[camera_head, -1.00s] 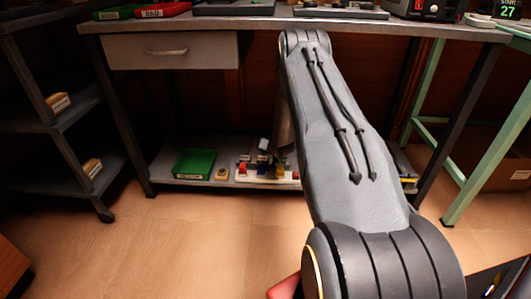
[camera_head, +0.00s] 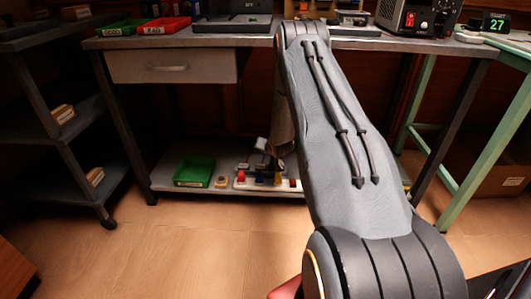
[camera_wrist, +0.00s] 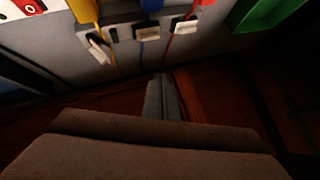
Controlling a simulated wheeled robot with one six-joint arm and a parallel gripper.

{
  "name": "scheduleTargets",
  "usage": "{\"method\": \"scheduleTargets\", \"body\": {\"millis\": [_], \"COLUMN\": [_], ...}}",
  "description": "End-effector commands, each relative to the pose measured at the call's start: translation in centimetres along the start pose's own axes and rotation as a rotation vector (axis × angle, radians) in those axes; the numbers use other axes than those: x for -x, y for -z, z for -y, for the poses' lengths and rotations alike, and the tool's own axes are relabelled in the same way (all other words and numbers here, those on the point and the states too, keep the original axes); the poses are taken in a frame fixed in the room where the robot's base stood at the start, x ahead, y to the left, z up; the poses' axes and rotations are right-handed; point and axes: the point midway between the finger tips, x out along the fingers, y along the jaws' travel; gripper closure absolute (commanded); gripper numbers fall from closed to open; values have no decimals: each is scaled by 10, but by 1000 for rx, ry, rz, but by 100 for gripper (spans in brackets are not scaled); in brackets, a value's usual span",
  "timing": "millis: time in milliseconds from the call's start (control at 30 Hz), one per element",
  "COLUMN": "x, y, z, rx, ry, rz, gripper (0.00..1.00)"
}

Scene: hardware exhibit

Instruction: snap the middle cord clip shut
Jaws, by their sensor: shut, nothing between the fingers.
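In the wrist view, three pale cord clips sit along the edge of a light grey board (camera_wrist: 68,42). The left clip (camera_wrist: 98,50) is on the yellow cord's side and looks tilted. The middle clip (camera_wrist: 147,31) is by the blue cord (camera_wrist: 141,55), and the right clip (camera_wrist: 186,25) is by the red cord (camera_wrist: 171,48). I cannot tell whether the middle clip's lid is open. My gripper (camera_wrist: 160,78) is shut and empty, its fingertips apart from the middle clip and below it in the picture. In the head view, the board (camera_head: 242,185) is on the low shelf, partly hidden by my arm.
A green bin (camera_head: 194,171) stands left of the board on the low shelf (camera_head: 165,176). The bench top (camera_head: 230,39) with its drawer (camera_head: 170,66) overhangs this shelf. A dark bench leg (camera_head: 125,130) stands at left. The floor in front is clear.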

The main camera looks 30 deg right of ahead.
Motion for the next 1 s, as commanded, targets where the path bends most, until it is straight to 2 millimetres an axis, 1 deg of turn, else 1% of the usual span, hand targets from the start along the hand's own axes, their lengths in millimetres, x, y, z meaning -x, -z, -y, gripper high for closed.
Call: {"method": "scheduleTargets", "body": {"millis": [33,200,300,400,567,1000], "x": [15,46,59,67,72,72], "y": [2,0,-1,-2,-3,-3], "z": [6,15,18,20,22,22], "rx": [-1,-1,0,-1,-1,-1], "ry": [1,1,1,1,1,1], "rz": [-1,-1,0,-2,-2,-2], "gripper": [100,100,100,100,100,100]}}
